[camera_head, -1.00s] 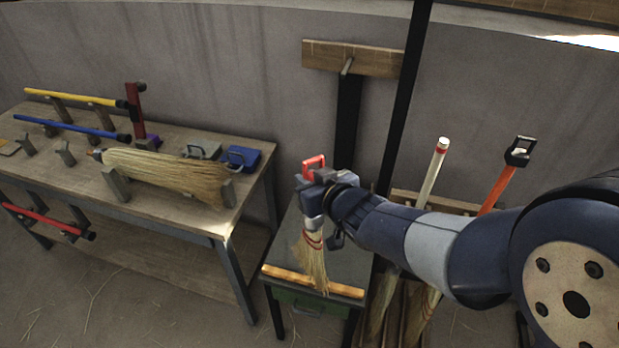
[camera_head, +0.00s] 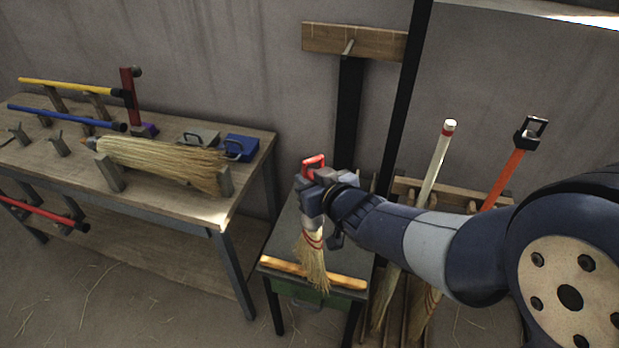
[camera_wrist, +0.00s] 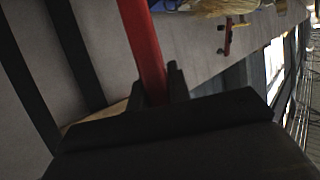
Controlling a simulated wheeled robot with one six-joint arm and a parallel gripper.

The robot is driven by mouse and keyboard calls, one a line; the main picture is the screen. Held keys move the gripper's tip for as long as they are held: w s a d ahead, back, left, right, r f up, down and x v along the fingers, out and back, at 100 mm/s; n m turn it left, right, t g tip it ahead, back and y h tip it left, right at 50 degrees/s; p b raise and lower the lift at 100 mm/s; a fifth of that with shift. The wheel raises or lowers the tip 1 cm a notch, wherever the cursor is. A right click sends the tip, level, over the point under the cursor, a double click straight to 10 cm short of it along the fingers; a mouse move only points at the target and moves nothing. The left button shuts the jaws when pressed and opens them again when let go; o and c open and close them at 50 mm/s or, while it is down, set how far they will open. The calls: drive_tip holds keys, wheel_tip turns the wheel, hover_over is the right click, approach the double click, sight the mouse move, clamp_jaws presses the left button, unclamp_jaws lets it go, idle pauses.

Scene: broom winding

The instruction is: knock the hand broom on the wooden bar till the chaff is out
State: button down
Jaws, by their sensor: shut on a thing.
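The hand broom (camera_head: 313,260) hangs bristles down from my gripper (camera_head: 316,184), with red binding around its straw. Its red loop handle (camera_head: 314,164) sticks up above my jaws, which are shut on it. In the wrist view the red handle (camera_wrist: 145,45) runs up from between the fingers (camera_wrist: 158,88). The wooden bar (camera_head: 290,269) lies along the front edge of a small dark table. The bristle tips reach down at the bar in the head view; I cannot tell whether they touch it. I cannot make out any chaff.
The small dark table (camera_head: 350,262) has bare top around the bar. A workbench (camera_head: 160,205) at left carries a large straw broom (camera_head: 160,160), coloured handles and a blue box (camera_head: 240,148). A rack (camera_head: 405,186) of long-handled brooms stands at right, near my arm. A dark post (camera_head: 405,100) rises behind.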

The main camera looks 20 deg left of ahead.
sight(309, 160)
wheel_tip(309, 160, up, 5)
drive_tip(key=p, duration=0.4)
drive_tip(key=shift+r+p, duration=0.1)
drive_tip(key=shift+p, duration=0.3)
drive_tip(key=shift+w+a, duration=0.1)
drive_tip(key=shift+a, duration=0.05)
